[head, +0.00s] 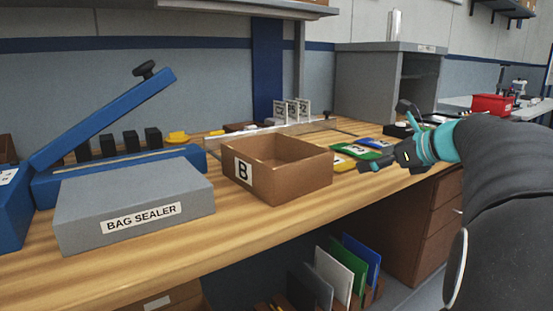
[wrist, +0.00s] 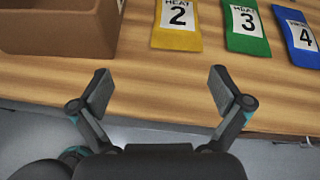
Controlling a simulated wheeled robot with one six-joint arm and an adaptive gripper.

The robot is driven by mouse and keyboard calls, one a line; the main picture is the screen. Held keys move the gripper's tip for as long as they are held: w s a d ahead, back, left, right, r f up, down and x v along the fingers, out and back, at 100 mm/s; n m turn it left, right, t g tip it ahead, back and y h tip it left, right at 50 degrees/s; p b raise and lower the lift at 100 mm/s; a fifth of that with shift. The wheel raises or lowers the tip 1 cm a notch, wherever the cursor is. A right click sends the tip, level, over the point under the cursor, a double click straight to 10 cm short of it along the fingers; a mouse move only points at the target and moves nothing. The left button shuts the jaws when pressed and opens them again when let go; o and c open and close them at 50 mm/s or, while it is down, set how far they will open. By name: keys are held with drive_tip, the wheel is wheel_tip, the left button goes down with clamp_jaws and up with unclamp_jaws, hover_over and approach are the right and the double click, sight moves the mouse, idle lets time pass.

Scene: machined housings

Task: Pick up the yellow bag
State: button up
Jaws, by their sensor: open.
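The yellow bag (wrist: 178,26) lies flat on the wooden bench, with a white label reading 2, at the top middle of the wrist view. In the head view the yellow bag (head: 342,162) shows just right of the brown box, partly hidden by the box. My gripper (wrist: 160,90) is open and empty, its fingers over the bench's front edge, apart from the yellow bag and on the near side of it. In the head view my gripper (head: 382,162) is to the right of the yellow bag.
A green bag (wrist: 246,28) and a blue bag (wrist: 297,36) lie right of the yellow one. A brown box (head: 277,168) marked B stands to its left. A grey bag sealer (head: 135,205) is farther left. A grey cabinet (head: 365,82) stands behind.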

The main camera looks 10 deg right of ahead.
drive_tip(key=shift+w+d+r+m+t, duration=0.15)
drive_tip(key=shift+w+d+r+m, duration=0.2)
drive_tip(key=shift+w+d, duration=0.2)
drive_tip(key=shift+w+d+r+m+t, duration=0.15)
drive_tip(key=shift+w+d+r+m, duration=0.1)
drive_tip(key=shift+w+d+m, duration=0.3)
approach(337, 160)
drive_tip(key=x, duration=0.3)
drive_tip(key=shift+w+a+r, duration=0.2)
drive_tip(key=shift+w, duration=0.15)
drive_tip(key=shift+f+x, duration=0.2)
drive_tip(key=shift+x, duration=2.9)
drive_tip(key=shift+s, duration=0.15)
drive_tip(key=c, duration=1.1)
